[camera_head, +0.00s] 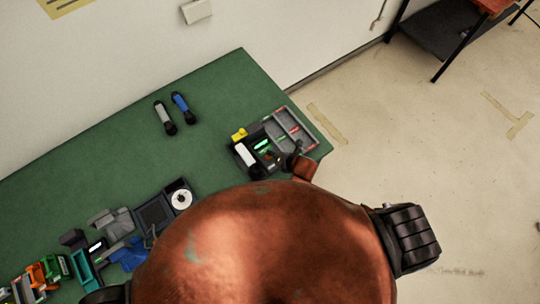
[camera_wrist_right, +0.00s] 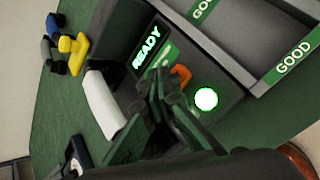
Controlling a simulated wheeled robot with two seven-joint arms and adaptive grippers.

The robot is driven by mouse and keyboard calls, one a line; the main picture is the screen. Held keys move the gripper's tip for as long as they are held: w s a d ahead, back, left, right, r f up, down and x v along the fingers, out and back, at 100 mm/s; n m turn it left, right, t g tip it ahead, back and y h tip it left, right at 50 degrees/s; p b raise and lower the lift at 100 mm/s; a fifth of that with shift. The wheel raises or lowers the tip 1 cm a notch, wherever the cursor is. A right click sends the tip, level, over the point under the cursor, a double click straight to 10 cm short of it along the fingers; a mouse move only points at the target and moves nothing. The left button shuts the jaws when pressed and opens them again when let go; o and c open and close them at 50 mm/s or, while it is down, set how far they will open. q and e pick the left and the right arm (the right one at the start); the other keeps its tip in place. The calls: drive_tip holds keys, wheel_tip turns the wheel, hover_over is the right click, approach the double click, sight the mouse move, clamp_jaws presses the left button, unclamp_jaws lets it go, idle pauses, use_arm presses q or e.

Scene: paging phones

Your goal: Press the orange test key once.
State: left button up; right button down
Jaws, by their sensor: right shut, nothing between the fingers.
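The tester (camera_head: 257,150) is a dark device near the right end of the green table. In the right wrist view its screen (camera_wrist_right: 146,48) reads READY in lit letters. The orange test key (camera_wrist_right: 181,75) shows beside the fingertips, partly covered by them. A bright white round button or lamp with a green edge (camera_wrist_right: 206,99) is lit beside it. My right gripper (camera_wrist_right: 160,78) is shut and empty, its tips over the tester's panel just left of the orange key; I cannot tell whether they touch. It also shows small in the head view (camera_head: 292,158). My left gripper is not in view.
A grey divided tray (camera_head: 291,130) with GOOD labels (camera_wrist_right: 294,57) adjoins the tester. A yellow item (camera_head: 239,134) stands behind it. Grey and blue handhelds (camera_head: 181,104) lie farther back. Several coloured parts crowd the table's left front. The middle of the green table (camera_head: 215,140) is clear.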

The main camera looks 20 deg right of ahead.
drive_tip(key=shift+f, duration=0.5)
idle(0.8)
drive_tip(key=shift+r, duration=0.1)
drive_tip(key=shift+r+p, duration=0.8)
drive_tip(key=shift+r, duration=0.1)
wheel_tip(320, 180, up, 5)
drive_tip(key=p, duration=0.5)
idle(0.8)
